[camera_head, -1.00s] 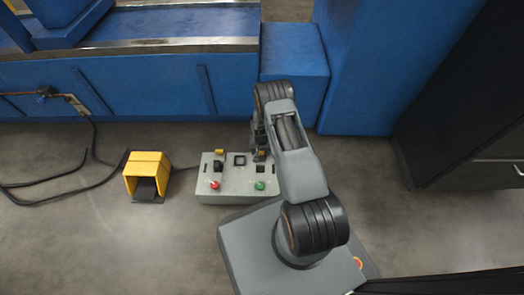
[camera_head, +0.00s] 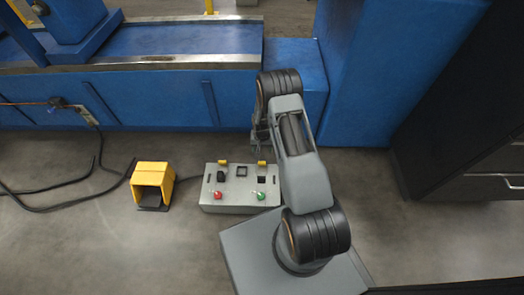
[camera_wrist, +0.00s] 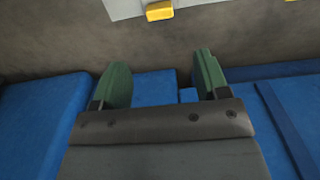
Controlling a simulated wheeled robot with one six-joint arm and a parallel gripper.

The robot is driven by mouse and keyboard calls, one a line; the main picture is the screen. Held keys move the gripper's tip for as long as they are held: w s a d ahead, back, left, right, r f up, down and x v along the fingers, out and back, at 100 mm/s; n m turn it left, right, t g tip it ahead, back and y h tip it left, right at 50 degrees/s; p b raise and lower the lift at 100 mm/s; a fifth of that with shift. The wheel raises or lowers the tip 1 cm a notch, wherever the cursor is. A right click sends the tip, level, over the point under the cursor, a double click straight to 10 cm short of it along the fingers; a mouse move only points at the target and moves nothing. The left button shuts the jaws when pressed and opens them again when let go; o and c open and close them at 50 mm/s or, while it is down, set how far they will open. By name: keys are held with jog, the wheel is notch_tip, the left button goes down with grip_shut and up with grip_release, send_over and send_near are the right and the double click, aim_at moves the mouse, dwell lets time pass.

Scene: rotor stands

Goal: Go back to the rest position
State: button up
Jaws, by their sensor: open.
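My gripper (camera_wrist: 160,85) shows in the wrist view with its two green fingers spread apart and nothing between them. In the head view my arm is folded up over my base, and my gripper is mostly hidden beside the arm's dark upper joint, near the blue machine. A grey control box (camera_head: 240,188) with a red button (camera_head: 218,196), a green button (camera_head: 261,196) and two yellow parts on its far edge stands on the floor just left of my arm. In the wrist view a corner of the box (camera_wrist: 122,8) shows at the top, apart from the fingers.
A large blue machine (camera_head: 150,100) runs along the back, with a blue block and tall blue panel to the right. A yellow foot pedal housing (camera_head: 153,176) and black cables (camera_head: 70,205) lie on the floor at left. Dark drawers (camera_head: 480,187) stand at right.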

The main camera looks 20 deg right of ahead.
jog(key=shift+r, duration=0.6)
